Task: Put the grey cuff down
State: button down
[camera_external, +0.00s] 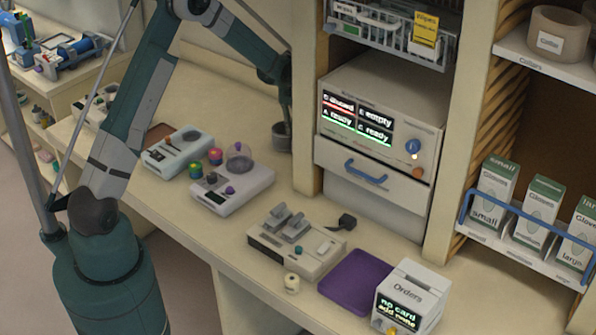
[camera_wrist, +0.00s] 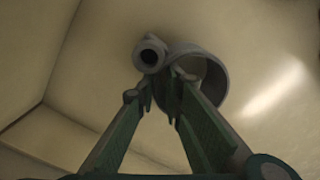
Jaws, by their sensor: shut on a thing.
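The grey cuff (camera_external: 282,138) is a short, round, open ring at the lower end of my gripper (camera_external: 284,118), left of the shelf's front post. In the wrist view the cuff (camera_wrist: 213,70) shows as a hollow grey ring with a smaller grey tube end (camera_wrist: 150,55) beside it. My gripper's green fingers (camera_wrist: 162,95) come together on the near side of the cuff and are shut on it. The fingers hide part of its near edge. I cannot tell whether the cuff touches the counter below.
The counter (camera_external: 232,118) is bare around the cuff. Several devices stand nearer the front, among them a pale box with a purple knob (camera_external: 232,188). A purple mat (camera_external: 357,280) and an Orders box (camera_external: 408,295) lie right. A display cabinet (camera_external: 375,120) stands right of the post.

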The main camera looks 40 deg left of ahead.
jog(key=shift+f, duration=0.1)
jog(key=c, duration=2.5)
grip_release()
jog(key=shift+o, duration=0.2)
notch_tip(320, 180, up, 12)
jog(key=shift+b, duration=0.4)
jog(key=shift+r, duration=0.2)
